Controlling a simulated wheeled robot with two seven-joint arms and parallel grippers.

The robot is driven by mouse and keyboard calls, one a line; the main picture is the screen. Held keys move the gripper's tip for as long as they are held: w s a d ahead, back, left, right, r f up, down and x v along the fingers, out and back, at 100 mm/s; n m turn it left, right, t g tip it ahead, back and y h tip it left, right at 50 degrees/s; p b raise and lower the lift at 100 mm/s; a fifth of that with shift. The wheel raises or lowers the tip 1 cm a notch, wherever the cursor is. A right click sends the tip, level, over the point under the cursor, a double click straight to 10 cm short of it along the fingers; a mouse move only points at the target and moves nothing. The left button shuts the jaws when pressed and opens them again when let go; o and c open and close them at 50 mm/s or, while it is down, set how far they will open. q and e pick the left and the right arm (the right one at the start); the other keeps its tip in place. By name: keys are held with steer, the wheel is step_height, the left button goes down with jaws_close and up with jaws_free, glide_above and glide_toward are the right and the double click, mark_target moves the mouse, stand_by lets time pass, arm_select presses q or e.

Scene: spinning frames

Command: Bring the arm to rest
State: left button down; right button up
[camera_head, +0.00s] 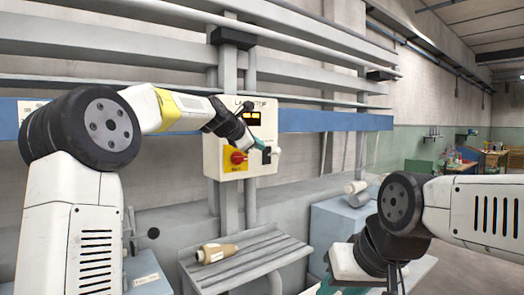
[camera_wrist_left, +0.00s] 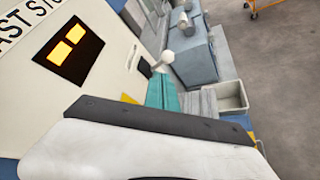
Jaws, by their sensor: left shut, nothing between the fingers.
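My left arm reaches in from the left in the head view. Its left gripper (camera_head: 259,144) has teal fingers, is shut and empty, and is in front of the cream control box (camera_head: 213,158). In the left wrist view the teal fingers (camera_wrist_left: 162,93) show near the box face (camera_wrist_left: 105,75), close to a white ball knob (camera_wrist_left: 168,57); I cannot tell whether they touch anything. A red rotary switch (camera_head: 238,158) on a yellow plate is just below the gripper in the head view.
A yarn-coloured bobbin (camera_head: 216,253) lies on a grey slatted shelf (camera_head: 262,262) below the box. A blue-grey cabinet (camera_head: 335,228) stands to the right of it. Grey horizontal rails and a blue beam (camera_head: 335,120) run behind the box. Open floor is at the far right.

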arm_select(q)
steer(key=shift+v, duration=1.05)
steer(key=shift+a+f, duration=0.15)
steer(key=s+a+f+m+g+y, duration=0.1)
steer(key=s+a+f+m, duration=0.3)
steer(key=s, duration=1)
steer(key=s+a+f+m+g+y, duration=0.2)
steer(key=s+a+f+m, duration=0.3)
steer(key=s+f+m, duration=0.4)
steer(key=s+a+f+m+g+y, duration=0.2)
steer(key=s+a+f+m, duration=0.2)
steer(key=s, duration=1.5)
step_height(320, 180, down, 7)
steer(key=m, duration=0.3)
steer(key=shift+a+r+m, duration=0.2)
steer(key=shift+m, duration=0.1)
steer(key=shift+s, duration=0.15)
